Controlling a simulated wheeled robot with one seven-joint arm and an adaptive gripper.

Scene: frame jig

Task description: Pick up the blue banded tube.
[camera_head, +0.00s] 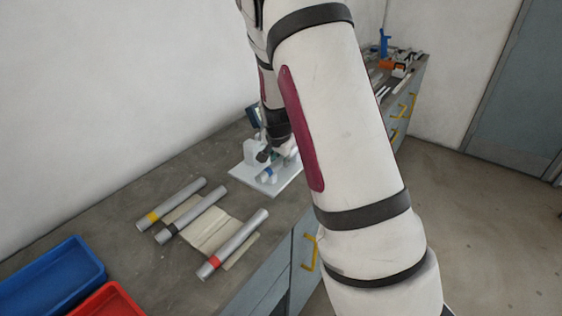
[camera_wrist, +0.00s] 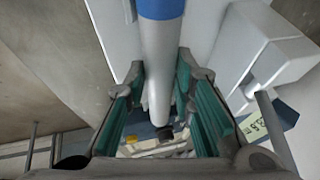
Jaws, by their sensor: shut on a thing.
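The blue banded tube is a grey cylinder with a blue band. In the wrist view, the blue banded tube (camera_wrist: 157,60) runs from the top edge down between the green-padded fingers of my gripper (camera_wrist: 160,75), which is shut on it. In the head view, the tube's blue band (camera_head: 266,173) shows at the white jig (camera_head: 268,188), beside my gripper (camera_head: 275,157). My arm hides part of the tube and the gripper there. I cannot tell whether the tube touches the jig.
Tubes with yellow (camera_head: 172,205), black (camera_head: 192,215) and red (camera_head: 234,244) bands lie on the grey bench (camera_head: 135,248), left of the jig. A blue tray (camera_head: 52,281) and a red tray (camera_head: 105,300) stand at the front left. Tools clutter the far end.

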